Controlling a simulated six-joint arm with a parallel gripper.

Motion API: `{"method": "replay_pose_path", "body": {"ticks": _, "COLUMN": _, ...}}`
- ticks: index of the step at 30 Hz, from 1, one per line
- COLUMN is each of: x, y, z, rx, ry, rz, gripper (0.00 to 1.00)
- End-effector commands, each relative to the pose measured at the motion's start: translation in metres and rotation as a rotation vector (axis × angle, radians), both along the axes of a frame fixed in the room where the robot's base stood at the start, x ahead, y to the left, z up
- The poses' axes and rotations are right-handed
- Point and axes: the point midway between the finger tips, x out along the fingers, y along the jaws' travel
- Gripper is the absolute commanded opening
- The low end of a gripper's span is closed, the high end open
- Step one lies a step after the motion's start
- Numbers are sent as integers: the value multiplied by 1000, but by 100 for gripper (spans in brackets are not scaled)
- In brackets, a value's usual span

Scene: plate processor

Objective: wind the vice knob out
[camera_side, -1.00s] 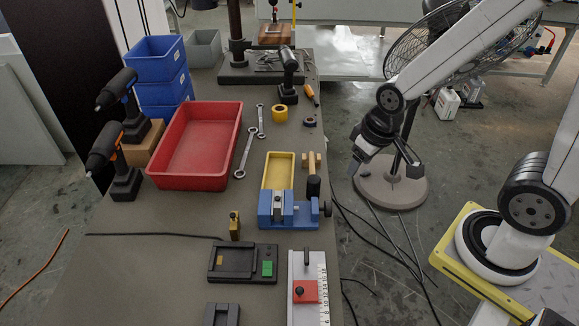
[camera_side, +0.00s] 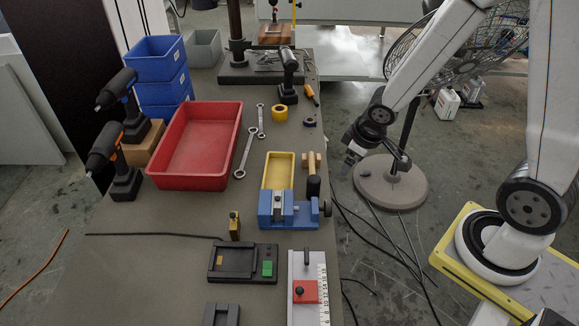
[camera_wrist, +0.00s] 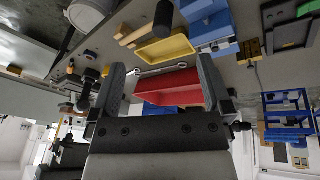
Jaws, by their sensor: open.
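The blue vice (camera_side: 288,210) sits on the workbench near its right edge, with a grey metal jaw in its middle. Its dark knob (camera_side: 327,208) sticks out on the right side, at the bench edge. My gripper (camera_side: 349,157) is up and to the right of the knob in the side view, apart from it. In the wrist view my gripper (camera_wrist: 161,65) has its two fingers wide apart with nothing held between them. The blue vice (camera_wrist: 208,24) shows at the top of the wrist view, partly cut off. I cannot make out the knob there.
A yellow tray (camera_side: 265,172) adjoins the vice, with a wood-and-black mallet (camera_side: 313,180) beside it. A red tray (camera_side: 238,118) and wrenches (camera_side: 245,155) lie left. A black fixture (camera_side: 240,249) and a ruled plate (camera_side: 322,290) lie nearer. A fan stand (camera_side: 405,190) is right of the bench.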

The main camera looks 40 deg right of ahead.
Motion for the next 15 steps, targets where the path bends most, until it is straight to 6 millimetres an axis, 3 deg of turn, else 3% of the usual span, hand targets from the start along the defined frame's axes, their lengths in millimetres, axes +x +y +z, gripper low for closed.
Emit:
{"method": "replay_pose_path", "body": {"ticks": 9, "x": 20, "y": -11, "z": -50, "rx": 12, "ry": -22, "rz": 239, "gripper": 100}}
{"method": "replay_pose_path", "body": {"ticks": 15, "x": 20, "y": -8, "z": -83, "rx": 79, "ry": -23, "rz": 394, "gripper": 100}}
